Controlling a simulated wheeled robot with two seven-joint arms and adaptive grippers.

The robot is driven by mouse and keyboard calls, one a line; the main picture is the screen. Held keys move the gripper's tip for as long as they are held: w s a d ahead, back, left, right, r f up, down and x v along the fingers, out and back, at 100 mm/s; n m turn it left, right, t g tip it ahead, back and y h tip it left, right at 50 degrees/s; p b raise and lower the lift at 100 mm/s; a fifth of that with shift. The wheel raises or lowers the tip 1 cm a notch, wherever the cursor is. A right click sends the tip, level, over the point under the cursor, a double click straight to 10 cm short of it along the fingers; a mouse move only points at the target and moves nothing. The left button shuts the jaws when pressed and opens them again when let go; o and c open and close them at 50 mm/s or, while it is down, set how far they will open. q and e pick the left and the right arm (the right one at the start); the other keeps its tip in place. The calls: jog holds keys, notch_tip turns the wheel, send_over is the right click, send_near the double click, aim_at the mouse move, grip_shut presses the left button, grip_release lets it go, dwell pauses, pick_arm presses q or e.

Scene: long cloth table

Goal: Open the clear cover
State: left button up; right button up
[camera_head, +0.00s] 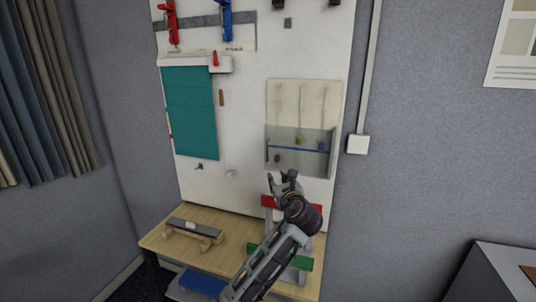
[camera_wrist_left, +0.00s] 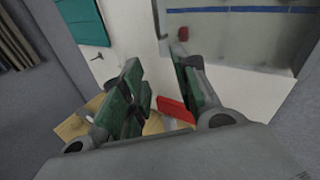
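The clear cover (camera_head: 314,163) is a see-through panel with a blue strip across it. It is fixed low on a pale panel of the upright white board, and small coloured knobs show behind it. In the left wrist view the clear cover (camera_wrist_left: 245,48) fills the upper right, with a red knob at its left edge. My left gripper (camera_head: 287,177) is just below the cover's lower left part in the head view. In the left wrist view my left gripper (camera_wrist_left: 158,68) has its fingers apart with nothing between them. My right gripper is not in view.
A teal panel (camera_head: 190,112) hangs left of the cover. Red and blue tools hang at the top. A wooden table (camera_head: 235,255) below holds a grey-topped wooden stand (camera_head: 194,229) and red and green pieces near my arm. A white wall box (camera_head: 358,144) is at right.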

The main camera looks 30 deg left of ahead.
aim_at(267, 152)
pick_arm(q)
jog(key=shift+m+y, duration=0.7)
jog(key=shift+m, duration=0.1)
jog(key=r, duration=0.2)
jog(key=w+r, duration=0.1)
jog(key=r, duration=0.1)
jog(key=shift+a, duration=0.25)
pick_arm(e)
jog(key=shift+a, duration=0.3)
pick_arm(q)
jog(key=shift+w, duration=0.1)
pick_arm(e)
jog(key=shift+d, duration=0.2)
pick_arm(q)
jog(key=p+x, duration=0.1)
jog(key=x, duration=1.2)
jog(key=shift+w+a+r+p, duration=0.2)
jog(key=shift+w+p, duration=0.05)
jog(key=shift+p, duration=0.05)
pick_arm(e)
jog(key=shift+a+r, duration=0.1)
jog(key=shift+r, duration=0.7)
